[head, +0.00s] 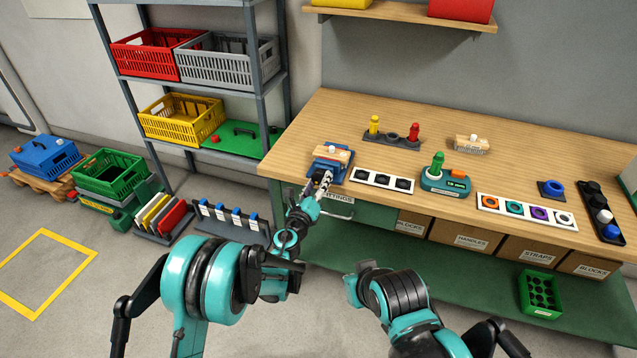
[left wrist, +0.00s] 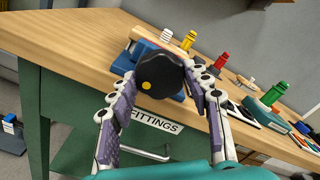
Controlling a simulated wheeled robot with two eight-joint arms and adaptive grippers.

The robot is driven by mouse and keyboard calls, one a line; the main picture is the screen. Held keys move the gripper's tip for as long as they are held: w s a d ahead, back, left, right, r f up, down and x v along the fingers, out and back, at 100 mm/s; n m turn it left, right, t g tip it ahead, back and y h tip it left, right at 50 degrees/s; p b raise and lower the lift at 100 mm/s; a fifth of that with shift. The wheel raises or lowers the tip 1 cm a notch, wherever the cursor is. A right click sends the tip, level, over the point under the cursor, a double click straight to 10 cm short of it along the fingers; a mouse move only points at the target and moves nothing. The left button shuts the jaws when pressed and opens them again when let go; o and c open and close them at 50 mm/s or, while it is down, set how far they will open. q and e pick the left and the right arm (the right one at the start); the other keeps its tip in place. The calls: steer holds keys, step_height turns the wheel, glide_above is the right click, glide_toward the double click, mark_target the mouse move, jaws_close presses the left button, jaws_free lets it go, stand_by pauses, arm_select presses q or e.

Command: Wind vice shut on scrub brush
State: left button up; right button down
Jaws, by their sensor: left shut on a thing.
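The blue vice (head: 318,174) sits at the front left edge of the wooden workbench, and it also shows in the left wrist view (left wrist: 122,64). A wooden scrub brush (head: 337,154) with a white knob stands at the vice; whether both jaws touch it I cannot tell. My left gripper (left wrist: 160,84) is shut on the vice's round black handle knob (left wrist: 158,76), which has a yellow dot. In the head view my left gripper (head: 321,180) reaches the front of the vice and hides the knob. My right gripper is not in view; only right arm links show.
A second scrub brush (head: 472,144) lies further back. Right of the vice are a white strip with black sockets (head: 382,181), a rack with yellow and red pegs (head: 393,138) and a teal device with a green knob (head: 444,182). A "FITTINGS" drawer (left wrist: 150,122) is below the vice.

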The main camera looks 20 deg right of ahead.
arm_select(q)
steer(key=shift+m, duration=0.3)
steer(key=o, duration=1.1)
steer(key=shift+o, duration=0.2)
steer(key=shift+s, duration=0.1)
steer(key=v, duration=1.2)
